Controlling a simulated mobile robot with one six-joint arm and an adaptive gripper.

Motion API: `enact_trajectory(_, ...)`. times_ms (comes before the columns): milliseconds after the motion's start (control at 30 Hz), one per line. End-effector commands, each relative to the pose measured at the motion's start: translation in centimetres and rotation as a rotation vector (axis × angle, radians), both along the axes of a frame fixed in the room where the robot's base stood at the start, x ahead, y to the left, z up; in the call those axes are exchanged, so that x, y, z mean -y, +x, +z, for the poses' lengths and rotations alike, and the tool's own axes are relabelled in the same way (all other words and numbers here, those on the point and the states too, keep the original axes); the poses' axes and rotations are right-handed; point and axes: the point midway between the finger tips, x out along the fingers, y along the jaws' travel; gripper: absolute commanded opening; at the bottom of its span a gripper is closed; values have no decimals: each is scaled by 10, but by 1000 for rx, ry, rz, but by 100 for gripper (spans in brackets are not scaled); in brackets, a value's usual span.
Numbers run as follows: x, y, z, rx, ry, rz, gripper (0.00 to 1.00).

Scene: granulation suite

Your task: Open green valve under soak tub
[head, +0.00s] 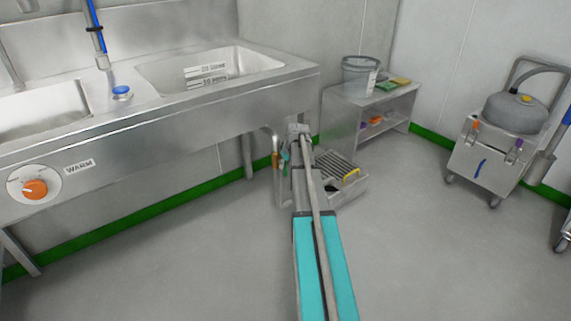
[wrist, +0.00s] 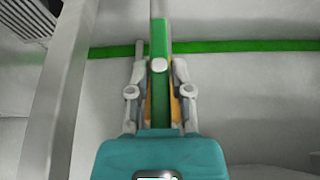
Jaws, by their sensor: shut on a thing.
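The green valve handle (wrist: 160,100) is a long narrow lever that runs up the middle of the wrist view, with a pale round bolt on it. My gripper (wrist: 160,72) has one finger on each side of the lever and is shut on it. An orange part (wrist: 176,105) shows just behind the lever. In the head view the soak tub (head: 215,68) is the right-hand basin of the steel sink unit. My arm reaches below its front right edge, and my gripper (head: 285,158) is small there and partly hidden. An orange part (head: 275,160) also shows beside the drain pipe (head: 270,134).
A slotted floor drain box (head: 350,190) with a yellow handle stands right of my arm. A low shelf (head: 345,115) with a bucket (head: 360,76) stands behind. A wheeled cart (head: 482,160) is at right. A metal post (wrist: 58,95) rises left in the wrist view. Open floor lies in front.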

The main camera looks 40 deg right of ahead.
Motion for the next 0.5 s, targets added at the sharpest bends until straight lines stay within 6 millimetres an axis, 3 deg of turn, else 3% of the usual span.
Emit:
enact_trajectory(367, 0, 0, 0, -1, -22, 1, 0)
enact_trajectory(400, 0, 0, 0, -1, -22, 1, 35)
enact_trajectory(500, 0, 0, 0, -1, -22, 1, 54)
